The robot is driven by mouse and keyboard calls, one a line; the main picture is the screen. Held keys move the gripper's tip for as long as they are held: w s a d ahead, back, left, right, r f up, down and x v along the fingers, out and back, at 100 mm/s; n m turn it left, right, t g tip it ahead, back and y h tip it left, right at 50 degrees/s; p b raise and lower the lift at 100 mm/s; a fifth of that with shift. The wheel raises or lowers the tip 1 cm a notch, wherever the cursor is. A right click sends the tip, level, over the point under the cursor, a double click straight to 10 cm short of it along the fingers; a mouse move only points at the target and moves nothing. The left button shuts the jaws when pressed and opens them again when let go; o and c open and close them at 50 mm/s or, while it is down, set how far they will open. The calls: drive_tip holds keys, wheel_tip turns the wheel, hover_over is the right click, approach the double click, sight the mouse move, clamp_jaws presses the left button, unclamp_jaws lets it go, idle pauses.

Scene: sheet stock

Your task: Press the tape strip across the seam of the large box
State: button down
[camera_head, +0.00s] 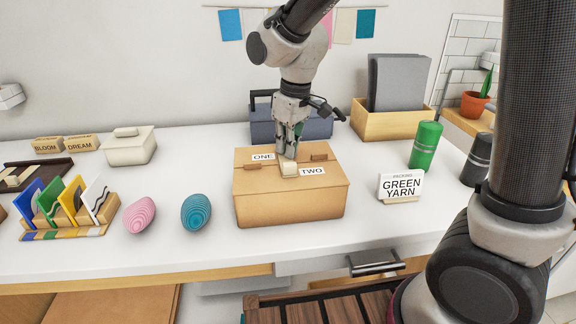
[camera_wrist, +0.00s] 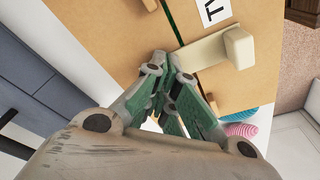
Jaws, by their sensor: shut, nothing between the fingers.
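The large box (camera_head: 290,205) is brown cardboard and stands shut on the white table, with labels ONE and TWO on its lid. In the wrist view its lid (camera_wrist: 265,75) shows a narrow dark seam. A cream tape strip (camera_head: 289,170) with a raised block at one end lies on the lid between the labels. In the wrist view the strip (camera_wrist: 205,50) reaches from near the seam out over one flap. My gripper (camera_head: 287,156) is shut and empty, pointing down at the strip's far end. In the wrist view its fingertips (camera_wrist: 170,62) hide part of the seam there; contact is unclear.
A blue-grey toolbox (camera_head: 262,125) stands close behind the box. A GREEN YARN sign (camera_head: 401,187) and a green can (camera_head: 425,145) are to the right.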

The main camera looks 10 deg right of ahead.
drive_tip(key=shift+r, duration=0.1)
wheel_tip(320, 180, up, 9)
idle(0.9)
drive_tip(key=s+d+m+t, duration=0.1)
drive_tip(key=s+d+m, duration=0.3)
drive_tip(key=s+d, duration=0.5)
drive_tip(key=s+d+r+m+t+h, duration=0.1)
drive_tip(key=s+d+m, duration=0.4)
drive_tip(key=s+d, duration=0.5)
drive_tip(key=d+t, duration=0.1)
drive_tip(key=d, duration=0.7)
drive_tip(key=shift+d+r, duration=0.15)
drive_tip(key=shift+d, duration=0.2)
drive_tip(key=c, duration=2.2)
unclamp_jaws()
drive_tip(key=shift+s, duration=0.1)
